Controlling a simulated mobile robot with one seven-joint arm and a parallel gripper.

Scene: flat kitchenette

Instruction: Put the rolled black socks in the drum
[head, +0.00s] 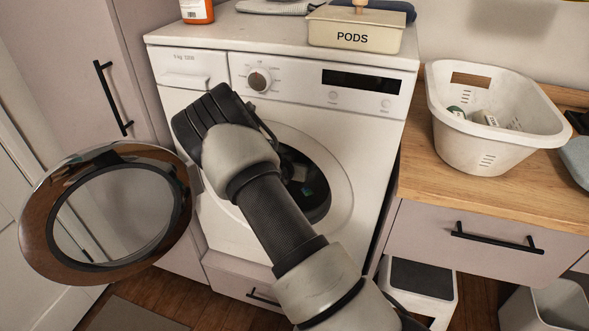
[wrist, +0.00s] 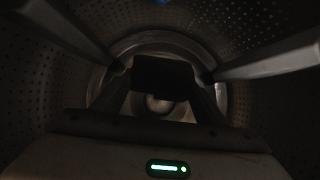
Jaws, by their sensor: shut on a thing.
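In the wrist view, my gripper (wrist: 163,80) is inside the perforated metal drum (wrist: 262,92) of the washing machine. Its two fingers are shut on a dark bundle that looks like the rolled black socks (wrist: 163,72). The bundle is held in front of the drum's back wall; it is too dark to see whether it touches the metal. In the head view, my arm covers much of the washing machine's (head: 370,130) round opening. My fingers and the socks are hidden there. Some dark items with a teal patch (head: 309,190) show in the opening beside my arm.
The round door (head: 38,235) stands wide open at the left. A white laundry basket (head: 480,150) with a few items is on the wooden counter (head: 425,185) at the right. A PODS box (head: 352,37) and an orange bottle (head: 197,12) stand on the machine.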

